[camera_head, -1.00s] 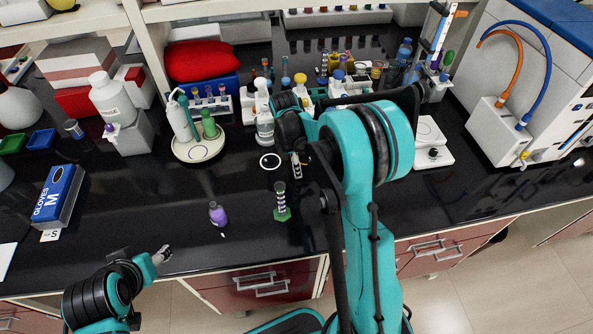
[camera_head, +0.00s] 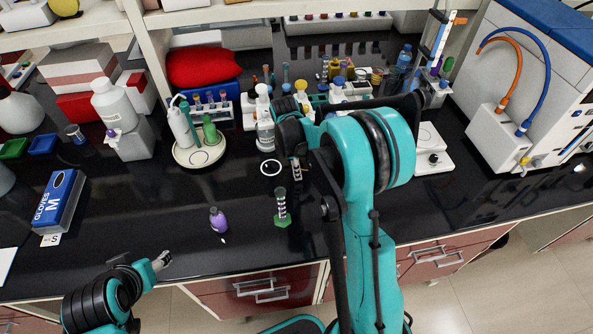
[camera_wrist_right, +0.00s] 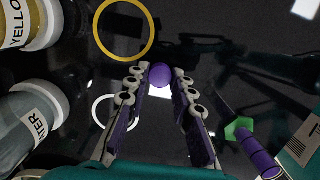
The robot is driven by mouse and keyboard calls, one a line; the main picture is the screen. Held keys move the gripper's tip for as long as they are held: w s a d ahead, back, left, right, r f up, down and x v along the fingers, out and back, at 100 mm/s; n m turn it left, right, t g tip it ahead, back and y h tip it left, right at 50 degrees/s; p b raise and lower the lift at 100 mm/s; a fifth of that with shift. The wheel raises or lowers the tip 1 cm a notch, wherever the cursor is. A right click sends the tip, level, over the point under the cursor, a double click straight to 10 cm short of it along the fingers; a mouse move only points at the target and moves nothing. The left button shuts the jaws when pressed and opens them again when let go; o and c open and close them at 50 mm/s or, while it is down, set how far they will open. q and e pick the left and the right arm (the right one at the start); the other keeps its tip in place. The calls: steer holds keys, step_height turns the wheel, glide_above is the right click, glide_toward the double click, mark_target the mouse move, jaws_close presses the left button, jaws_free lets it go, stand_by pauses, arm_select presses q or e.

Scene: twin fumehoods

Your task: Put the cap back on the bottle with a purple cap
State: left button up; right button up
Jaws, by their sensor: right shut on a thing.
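A small purple bottle (camera_head: 218,220) stands upright on the black bench near its front edge, left of the green-based cylinder. I cannot tell whether its mouth is open. My right gripper (camera_head: 297,170) is over the bench beyond and right of that bottle. In the right wrist view my right gripper (camera_wrist_right: 160,82) is shut on a round purple cap (camera_wrist_right: 160,75), held between its fingertips. The purple bottle is not seen in the wrist view. My left gripper (camera_head: 162,261) is at the bench's front edge, lower left; its jaw state is too small to tell.
A green-based graduated cylinder (camera_head: 281,206) stands close to my right gripper. A wash bottle (camera_head: 265,122) and a yellow-labelled bottle (camera_wrist_right: 35,22) stand nearby. A white ring (camera_head: 271,168) lies flat on the bench. The bench around the purple bottle is clear.

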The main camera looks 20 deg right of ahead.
step_height(320, 180, up, 4)
steer(key=shift+r+p, duration=0.1)
steer(key=shift+p, duration=0.65)
arm_select(q)
step_height(320, 180, up, 4)
steer(key=shift+p, duration=1.2)
arm_select(e)
steer(key=s+d+r, duration=0.6)
steer(key=s+d, duration=0.1)
steer(key=s, duration=0.2)
steer(key=shift+s+r, duration=0.15)
steer(key=shift+r, duration=0.05)
arm_select(q)
steer(key=shift+o, duration=0.6)
arm_select(e)
steer(key=shift+d, duration=0.1)
